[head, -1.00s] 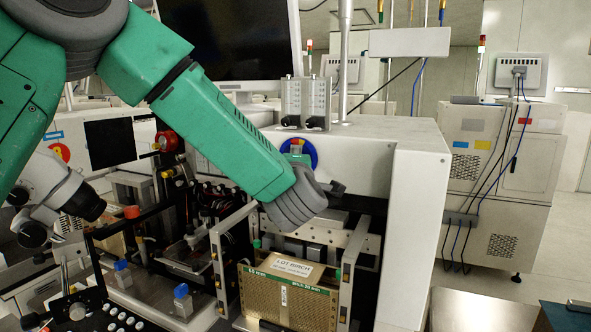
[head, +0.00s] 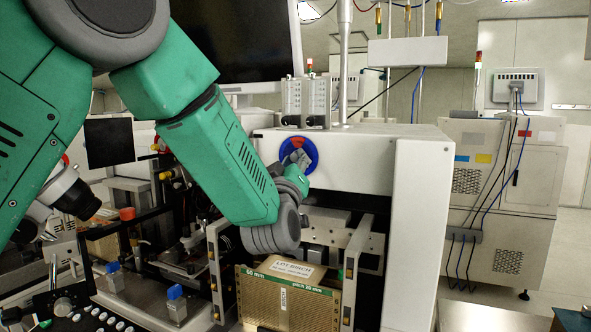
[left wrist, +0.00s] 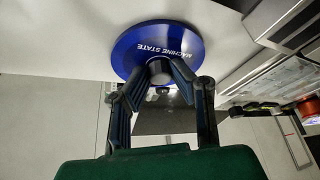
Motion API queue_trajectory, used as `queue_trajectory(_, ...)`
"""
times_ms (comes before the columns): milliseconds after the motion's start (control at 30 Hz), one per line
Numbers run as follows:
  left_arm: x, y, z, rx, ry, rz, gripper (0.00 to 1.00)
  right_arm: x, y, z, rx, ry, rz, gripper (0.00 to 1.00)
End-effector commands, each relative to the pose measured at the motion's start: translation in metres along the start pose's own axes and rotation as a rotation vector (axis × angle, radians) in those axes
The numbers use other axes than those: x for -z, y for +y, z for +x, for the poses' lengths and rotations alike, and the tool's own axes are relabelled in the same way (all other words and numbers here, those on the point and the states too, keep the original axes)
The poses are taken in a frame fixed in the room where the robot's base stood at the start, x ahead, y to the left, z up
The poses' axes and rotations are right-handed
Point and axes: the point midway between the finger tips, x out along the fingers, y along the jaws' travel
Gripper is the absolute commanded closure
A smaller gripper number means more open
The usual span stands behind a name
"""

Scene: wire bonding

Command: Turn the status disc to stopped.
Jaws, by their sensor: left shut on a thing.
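The status disc (head: 313,148) is on the white front face of the machine, blue with a red part in the head view. In the left wrist view the disc (left wrist: 186,38) is blue with the white words "MACHINE STATE". My left gripper (head: 298,158) is at the disc, in front of its middle. In the left wrist view its two dark fingers (left wrist: 160,75) are closed around the small knob at the disc's centre. The fingers and hand hide part of the disc, so I cannot read its setting. My right gripper is not in view.
A large dark monitor (head: 235,45) is above. A white machine panel (head: 417,230) stands to the right.

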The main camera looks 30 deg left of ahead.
Motion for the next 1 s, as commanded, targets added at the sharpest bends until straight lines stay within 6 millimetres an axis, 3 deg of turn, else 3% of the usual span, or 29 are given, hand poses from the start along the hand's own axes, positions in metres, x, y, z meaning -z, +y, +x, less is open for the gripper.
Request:
queue_trajectory(33,-0.009,-0.005,-0.004,-0.011,-0.017,0.045,1.00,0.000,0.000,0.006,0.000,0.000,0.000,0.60)
queue_trajectory(1000,-0.005,-0.008,-0.002,-0.383,-0.002,0.884,1.00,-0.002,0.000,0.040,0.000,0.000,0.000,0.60)
